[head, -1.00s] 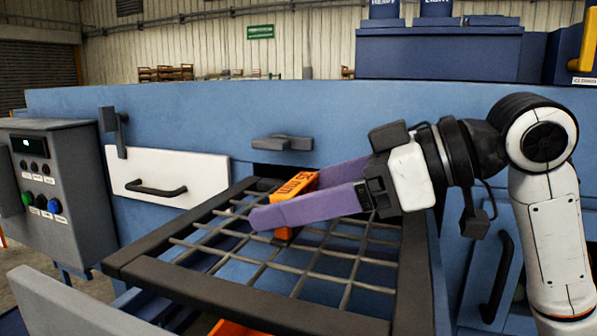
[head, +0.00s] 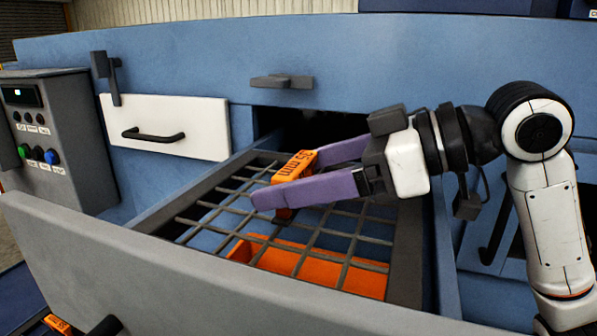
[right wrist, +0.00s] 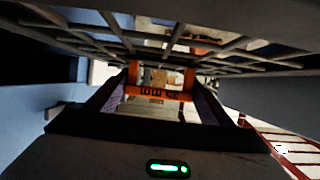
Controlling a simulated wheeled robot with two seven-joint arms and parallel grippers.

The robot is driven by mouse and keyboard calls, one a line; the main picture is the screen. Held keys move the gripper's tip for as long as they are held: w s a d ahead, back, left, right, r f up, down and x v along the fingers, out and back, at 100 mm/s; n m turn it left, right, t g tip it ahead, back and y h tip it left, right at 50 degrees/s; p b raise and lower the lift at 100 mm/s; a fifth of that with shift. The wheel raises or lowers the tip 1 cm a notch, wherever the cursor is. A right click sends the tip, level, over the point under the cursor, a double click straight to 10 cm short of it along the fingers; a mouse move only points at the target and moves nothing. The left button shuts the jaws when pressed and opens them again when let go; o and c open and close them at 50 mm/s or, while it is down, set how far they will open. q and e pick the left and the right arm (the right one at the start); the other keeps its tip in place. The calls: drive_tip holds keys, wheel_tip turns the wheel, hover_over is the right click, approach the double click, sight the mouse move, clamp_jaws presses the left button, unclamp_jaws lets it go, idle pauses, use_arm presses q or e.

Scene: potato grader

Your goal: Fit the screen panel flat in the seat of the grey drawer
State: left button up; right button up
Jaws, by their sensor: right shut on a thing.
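The screen panel (head: 403,262) is a dark frame with a wire grid and an orange handle (head: 295,167) marked 35 mm. My right gripper (head: 290,185) has its purple fingers shut on this handle from the right. The panel lies inside the open grey drawer (head: 150,275), roughly level; its near edge is hidden behind the drawer front, so I cannot tell whether it rests fully in the seat. In the right wrist view the handle (right wrist: 158,94) sits between the fingers, with the grid bars across the top. My left gripper is not in view.
An orange surface (head: 300,267) shows through the grid, below the panel. A white drawer (head: 165,125) with a black handle is shut at the left, beside the grey control box (head: 62,135). The blue machine body (head: 350,60) stands behind.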

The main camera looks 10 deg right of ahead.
drive_tip(key=shift+f+b, duration=0.3)
idle(0.6)
drive_tip(key=o, duration=2.2)
drive_tip(key=shift+f, duration=0.3)
drive_tip(key=b+v, duration=0.1)
drive_tip(key=v, duration=0.8)
drive_tip(key=shift+s+d+r, duration=0.1)
drive_tip(key=shift+d+r, duration=0.15)
drive_tip(key=shift+r, duration=0.05)
drive_tip(key=shift+s+d+r, duration=0.2)
drive_tip(key=shift+s+d, duration=0.05)
drive_tip(key=shift+s, duration=0.05)
